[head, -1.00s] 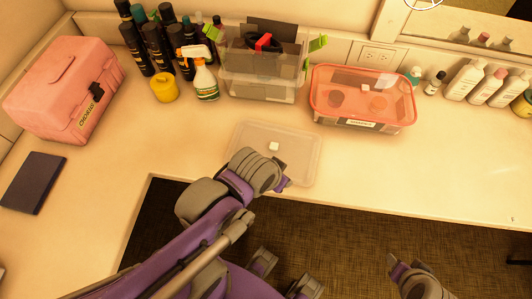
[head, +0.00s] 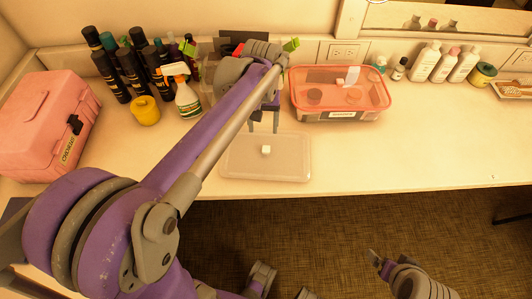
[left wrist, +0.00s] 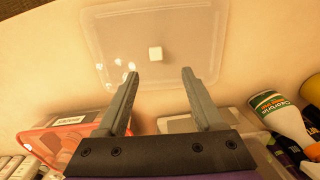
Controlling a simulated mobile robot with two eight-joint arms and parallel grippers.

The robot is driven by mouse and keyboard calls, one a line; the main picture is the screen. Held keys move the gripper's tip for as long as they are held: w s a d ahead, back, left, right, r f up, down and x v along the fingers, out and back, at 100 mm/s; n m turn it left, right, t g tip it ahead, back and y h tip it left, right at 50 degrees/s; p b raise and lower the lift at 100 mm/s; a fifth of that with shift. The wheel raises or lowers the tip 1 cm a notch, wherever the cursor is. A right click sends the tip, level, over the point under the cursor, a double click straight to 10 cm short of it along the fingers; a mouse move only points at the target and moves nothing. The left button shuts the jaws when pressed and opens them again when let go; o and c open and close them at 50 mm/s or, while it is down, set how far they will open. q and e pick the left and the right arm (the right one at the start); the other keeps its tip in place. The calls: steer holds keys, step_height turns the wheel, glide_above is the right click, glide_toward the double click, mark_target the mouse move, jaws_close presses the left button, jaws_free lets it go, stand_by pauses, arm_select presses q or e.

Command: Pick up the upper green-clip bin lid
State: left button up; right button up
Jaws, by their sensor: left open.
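A flat translucent lid (head: 240,170) with a small white knob (head: 266,150) lies on the counter near its front edge. The lid (left wrist: 110,40) and its knob (left wrist: 155,53) also show in the left wrist view, just beyond my fingertips. My left gripper (head: 264,128) is open and empty, fingers pointing down at the lid's back edge. In the left wrist view the left gripper (left wrist: 160,76) has its fingers apart, with the knob between their lines. The clear bin with green clips (head: 291,44) stands behind, mostly hidden by my left arm. My right gripper (head: 380,262) is low in front of the counter.
A pink-lidded bin (head: 340,92) stands right of my left gripper. A spray bottle (head: 187,98), a yellow jar (head: 145,110) and several dark bottles stand left. A pink toolbox (head: 40,125) is at far left. The counter right of the lid is clear.

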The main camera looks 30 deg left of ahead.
arm_select(q)
glide_above(266, 148)
steer(key=f, duration=0.5)
steer(key=shift+s+a+f, duration=0.2)
steer(key=shift+s+a, duration=0.05)
steer(key=shift+s, duration=0.05)
steer(key=f, duration=0.3)
steer(key=f+b, duration=0.1)
steer(key=f, duration=0.1)
steer(key=shift+w+d, duration=0.25)
steer(key=shift+d, duration=0.05)
jaws_close()
